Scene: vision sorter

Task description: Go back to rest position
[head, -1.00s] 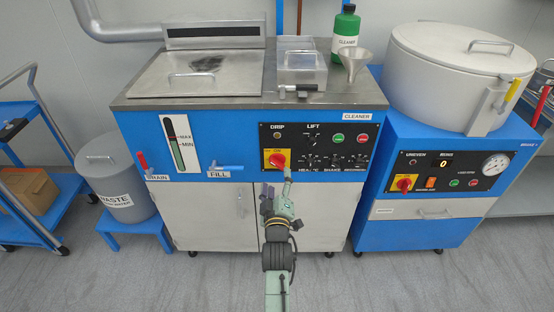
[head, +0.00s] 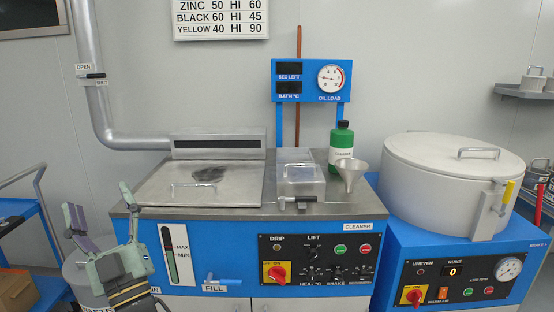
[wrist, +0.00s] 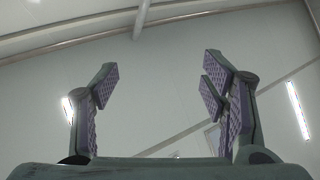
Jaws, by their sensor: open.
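My gripper (head: 98,212) is at the lower left of the head view, raised with its fingers pointing up. It is in front of the left end of the blue cleaner cabinet (head: 222,248) and partly covers the waste bin (head: 76,272). In the wrist view my gripper (wrist: 160,88) has its purple-padded fingers wide apart, with nothing between them. Behind the fingers only the pale wall and ceiling show.
The cleaner's steel top holds a lidded tank (head: 200,184), a small clear-sided box (head: 300,180), a green bottle (head: 341,146) and a funnel (head: 352,174). A white round drum machine (head: 440,180) stands right. A blue cart (head: 22,208) stands left. A pipe (head: 92,80) runs up the wall.

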